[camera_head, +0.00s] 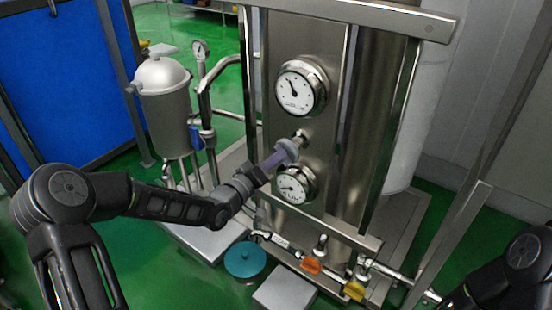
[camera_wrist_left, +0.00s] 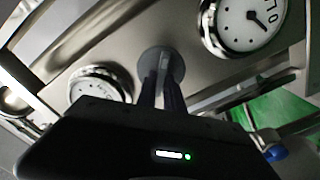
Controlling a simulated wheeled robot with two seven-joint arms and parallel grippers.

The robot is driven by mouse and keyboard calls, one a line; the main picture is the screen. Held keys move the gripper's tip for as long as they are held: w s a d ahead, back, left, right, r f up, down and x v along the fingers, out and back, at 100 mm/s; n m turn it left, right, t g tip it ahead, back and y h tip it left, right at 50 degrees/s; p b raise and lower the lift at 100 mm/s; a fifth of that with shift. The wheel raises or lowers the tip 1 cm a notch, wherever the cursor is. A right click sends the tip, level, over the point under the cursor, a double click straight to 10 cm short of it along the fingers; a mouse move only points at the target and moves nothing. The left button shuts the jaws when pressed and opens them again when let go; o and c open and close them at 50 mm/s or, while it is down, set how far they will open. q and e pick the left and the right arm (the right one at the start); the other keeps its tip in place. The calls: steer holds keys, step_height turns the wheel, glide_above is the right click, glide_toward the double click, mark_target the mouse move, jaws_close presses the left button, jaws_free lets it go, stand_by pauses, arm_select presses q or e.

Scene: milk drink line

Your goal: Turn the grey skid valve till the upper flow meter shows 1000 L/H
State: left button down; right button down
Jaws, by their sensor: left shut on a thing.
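The grey valve knob (camera_head: 287,147) sits on the steel skid panel between two round dials. The upper flow meter (camera_head: 302,87) has a white face with a dark needle that points up and slightly left; its numbers are too small to read. The lower meter (camera_head: 293,185) is just below the valve. My left gripper (camera_head: 277,160) is shut on the valve. In the left wrist view the fingers reach the round grey valve (camera_wrist_left: 162,68), with one dial (camera_wrist_left: 250,22) at the upper right and another (camera_wrist_left: 98,84) at the left. My right gripper is not in view.
Orange (camera_head: 311,265) and yellow (camera_head: 354,290) handles sit on pipes along the skid's base. A teal round lid (camera_head: 245,260) is on the floor side. A grey tank (camera_head: 163,95) stands left of the skid. Green floor is open at the lower left.

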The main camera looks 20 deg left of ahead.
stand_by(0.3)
arm_select(q)
steer(key=c, duration=1.5)
jaws_free()
steer(key=shift+o, duration=0.2)
steer(key=v, duration=0.8)
